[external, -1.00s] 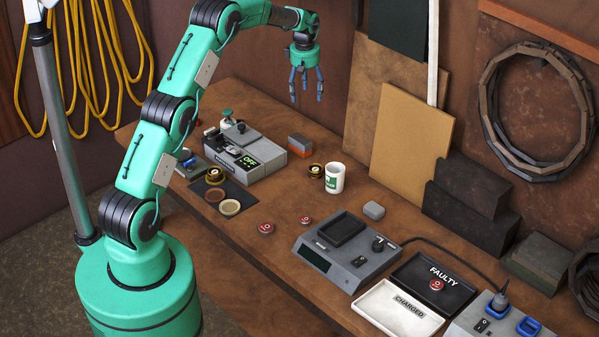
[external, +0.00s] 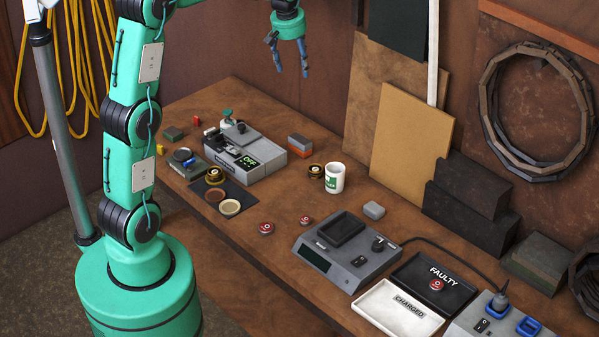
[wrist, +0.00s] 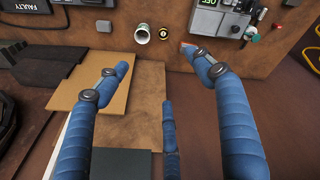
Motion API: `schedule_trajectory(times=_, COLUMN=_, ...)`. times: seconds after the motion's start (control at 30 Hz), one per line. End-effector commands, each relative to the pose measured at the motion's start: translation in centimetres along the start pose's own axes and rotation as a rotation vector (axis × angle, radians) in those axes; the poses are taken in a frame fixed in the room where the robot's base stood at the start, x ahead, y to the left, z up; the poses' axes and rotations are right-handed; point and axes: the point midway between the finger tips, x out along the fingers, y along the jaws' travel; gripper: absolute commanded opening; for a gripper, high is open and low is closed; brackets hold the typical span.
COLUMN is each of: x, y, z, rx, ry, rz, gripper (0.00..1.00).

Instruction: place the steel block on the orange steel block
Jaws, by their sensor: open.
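A small plain grey block, likely the steel block (external: 374,210), lies on the bench right of the mug. It also shows near the top of the wrist view (wrist: 104,26). The orange block (external: 299,148), with a grey upper part, sits behind the mug near the grey device. I cannot tell whether the grey upper part is a separate piece. In the wrist view it is mostly hidden behind a finger. My gripper (external: 292,68) hangs high above the back of the bench, apart from both blocks. Its blue fingers are spread and empty, also in the wrist view (wrist: 158,72).
A white mug (external: 335,178) stands between the blocks, beside a small black-and-gold round item (external: 315,171). A grey device (external: 245,155) is at left. A charger (external: 345,250) and trays are at front right. Boards (external: 410,145) lean on the wall.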

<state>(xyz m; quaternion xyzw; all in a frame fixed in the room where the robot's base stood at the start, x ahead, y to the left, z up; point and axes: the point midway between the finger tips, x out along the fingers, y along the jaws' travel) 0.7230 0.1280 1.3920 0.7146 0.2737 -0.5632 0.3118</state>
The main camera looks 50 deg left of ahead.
Motion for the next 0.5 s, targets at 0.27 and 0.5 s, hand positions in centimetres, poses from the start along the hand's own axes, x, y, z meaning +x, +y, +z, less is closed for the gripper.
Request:
schedule_trajectory(times=0.27, x=-5.5, y=-2.4, z=6.2, rx=0.146, ry=0.036, rz=0.036, gripper=0.68)
schedule_trajectory(times=0.5, x=-8.8, y=-5.0, z=11.6, rx=0.273, ry=0.066, rz=0.061, gripper=0.68)
